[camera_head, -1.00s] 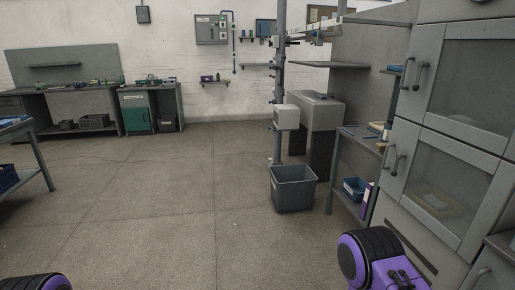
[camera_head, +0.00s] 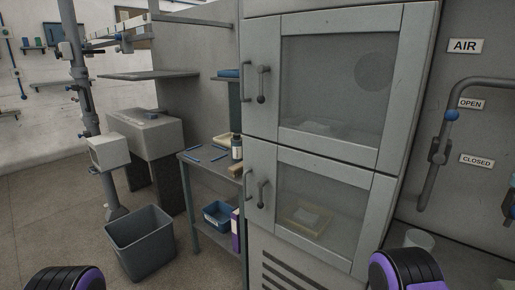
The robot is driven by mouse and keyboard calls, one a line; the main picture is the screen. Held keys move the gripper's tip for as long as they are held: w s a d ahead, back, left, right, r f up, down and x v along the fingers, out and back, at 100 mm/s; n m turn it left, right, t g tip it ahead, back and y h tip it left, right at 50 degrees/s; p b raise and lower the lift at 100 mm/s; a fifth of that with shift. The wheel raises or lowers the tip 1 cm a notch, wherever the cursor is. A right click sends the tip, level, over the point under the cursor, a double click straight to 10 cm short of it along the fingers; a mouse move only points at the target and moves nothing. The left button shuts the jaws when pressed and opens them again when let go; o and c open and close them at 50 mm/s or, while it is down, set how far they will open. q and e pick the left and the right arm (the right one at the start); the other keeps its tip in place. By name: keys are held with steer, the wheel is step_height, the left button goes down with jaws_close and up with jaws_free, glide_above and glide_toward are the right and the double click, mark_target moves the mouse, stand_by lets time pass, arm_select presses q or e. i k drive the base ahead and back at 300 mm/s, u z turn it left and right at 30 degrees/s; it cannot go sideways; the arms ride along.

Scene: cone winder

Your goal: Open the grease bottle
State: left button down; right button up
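A small dark bottle (camera_head: 237,148) with a pale label stands upright on the narrow side table (camera_head: 200,172), close against the left side of the tall grey cabinet. It may be the grease bottle, but its label is too small to read. Its top is too small to tell whether a cap is on. Only black and purple parts of my two arms show at the bottom edge, left and right. Neither gripper is in view, and both arm parts are well apart from the bottle.
The tall grey cabinet (camera_head: 260,150) has two closed glass doors with handles on their left. A grey waste bin (camera_head: 140,243) stands on the floor before the side table. A blue crate (camera_head: 218,214) sits on its lower shelf. An AIR lever (camera_head: 439,150) is at right. Floor at left is clear.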

mark_target(237, 148)
steer(key=u, duration=0.05)
steer(key=k, duration=0.65)
steer(key=u, duration=0.6)
steer(key=i, duration=0.7)
steer(key=u, duration=0.8)
steer(key=i, duration=0.85)
steer(key=z, duration=0.55)
steer(key=i, duration=0.8)
steer(key=z, duration=0.65)
